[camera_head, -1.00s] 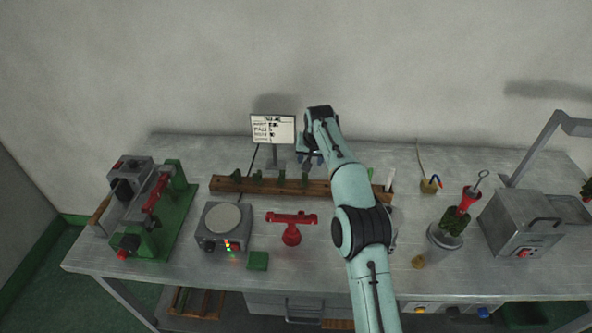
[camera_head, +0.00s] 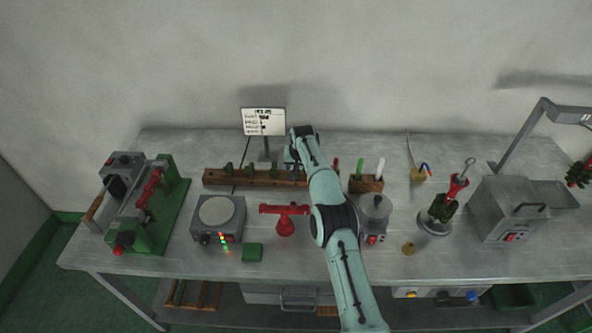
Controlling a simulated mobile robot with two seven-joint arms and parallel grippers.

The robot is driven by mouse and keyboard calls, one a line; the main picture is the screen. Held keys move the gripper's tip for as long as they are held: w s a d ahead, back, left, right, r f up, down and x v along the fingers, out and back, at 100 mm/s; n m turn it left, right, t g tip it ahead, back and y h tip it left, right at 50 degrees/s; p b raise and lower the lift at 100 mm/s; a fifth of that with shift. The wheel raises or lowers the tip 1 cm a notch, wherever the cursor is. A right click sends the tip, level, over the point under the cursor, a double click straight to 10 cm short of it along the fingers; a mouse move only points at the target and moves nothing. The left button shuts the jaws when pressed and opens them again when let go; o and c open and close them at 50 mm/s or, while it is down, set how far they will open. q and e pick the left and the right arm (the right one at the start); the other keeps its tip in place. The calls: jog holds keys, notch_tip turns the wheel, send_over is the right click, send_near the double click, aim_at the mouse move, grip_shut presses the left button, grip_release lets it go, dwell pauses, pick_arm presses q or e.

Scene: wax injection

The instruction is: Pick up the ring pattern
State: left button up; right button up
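Several small dark green wax patterns stand upright in a row on a long wooden rack (camera_head: 213,178) near the back of the bench. One green pattern (camera_head: 229,168) is near the rack's left end, and another (camera_head: 273,171) is nearer my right gripper (camera_head: 291,162). I cannot tell which of them is the ring pattern. My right arm reaches in from the bottom, with its gripper low over the rack's right part. The wrist hides most of the fingers and whatever is between them, so its opening does not show. My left gripper is out of view.
A small sign (camera_head: 263,121) stands behind the rack. In front are a scale-like device (camera_head: 218,213), a red stand (camera_head: 286,226) and a green block (camera_head: 252,252). A grey pot (camera_head: 374,210) and wooden tool block (camera_head: 366,184) stand right of my arm. A green-based machine (camera_head: 168,215) is left.

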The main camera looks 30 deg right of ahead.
jog(key=shift+s, duration=0.1)
jog(key=shift+c, duration=0.9)
grip_shut()
